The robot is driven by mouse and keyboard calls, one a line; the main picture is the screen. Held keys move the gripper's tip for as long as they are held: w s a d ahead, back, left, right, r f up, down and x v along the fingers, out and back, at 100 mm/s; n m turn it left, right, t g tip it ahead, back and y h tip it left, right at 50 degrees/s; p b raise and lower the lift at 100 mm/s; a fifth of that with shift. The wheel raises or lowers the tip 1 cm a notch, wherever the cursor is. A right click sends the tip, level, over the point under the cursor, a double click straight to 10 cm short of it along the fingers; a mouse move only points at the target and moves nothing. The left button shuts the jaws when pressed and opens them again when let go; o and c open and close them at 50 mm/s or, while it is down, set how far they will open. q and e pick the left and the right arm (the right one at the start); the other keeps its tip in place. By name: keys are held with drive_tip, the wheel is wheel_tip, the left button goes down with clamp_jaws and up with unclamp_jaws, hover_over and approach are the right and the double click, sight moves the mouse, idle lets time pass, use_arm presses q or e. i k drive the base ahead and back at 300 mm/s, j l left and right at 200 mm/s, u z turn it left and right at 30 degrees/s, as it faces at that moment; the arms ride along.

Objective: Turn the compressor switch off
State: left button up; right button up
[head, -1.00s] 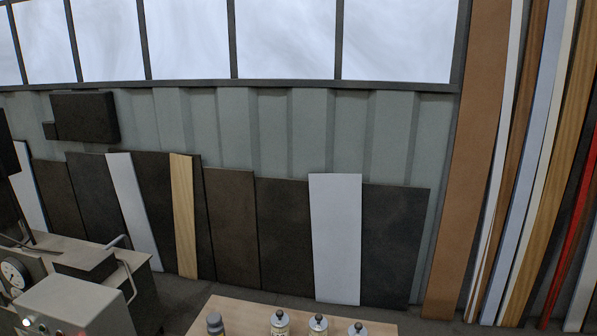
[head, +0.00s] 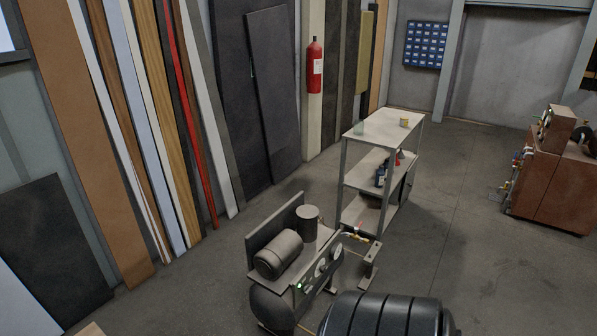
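A compressor (head: 283,297) stands on the floor at the lower middle of the head view. It has a dark tank below and a motor (head: 278,256) and an upright cylinder (head: 308,219) on top. Its front panel (head: 318,272) carries round gauges and a small green light (head: 300,286) at the left end. I cannot make out the position of the switch at this size. Neither of my grippers is in view.
A dark ribbed round body (head: 385,315) stands in front, at the bottom edge. Behind the compressor is a metal shelf (head: 383,128) with bottles. Boards (head: 110,150) and a fire extinguisher (head: 314,66) line the left wall. A reddish-brown cabinet (head: 553,175) stands right. Floor between is clear.

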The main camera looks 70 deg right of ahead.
sight(307, 289)
drive_tip(key=z, duration=2.2)
drive_tip(key=i+l+u, duration=0.1)
drive_tip(key=u, duration=0.4)
drive_tip(key=i+l+u, duration=0.1)
drive_tip(key=u, duration=0.4)
drive_tip(key=i+l+u, duration=0.15)
drive_tip(key=l+u, duration=0.25)
drive_tip(key=l, duration=0.5)
drive_tip(key=l+u, duration=0.45)
drive_tip(key=l, duration=0.45)
drive_tip(key=l+u, duration=0.1)
drive_tip(key=l, duration=2.35)
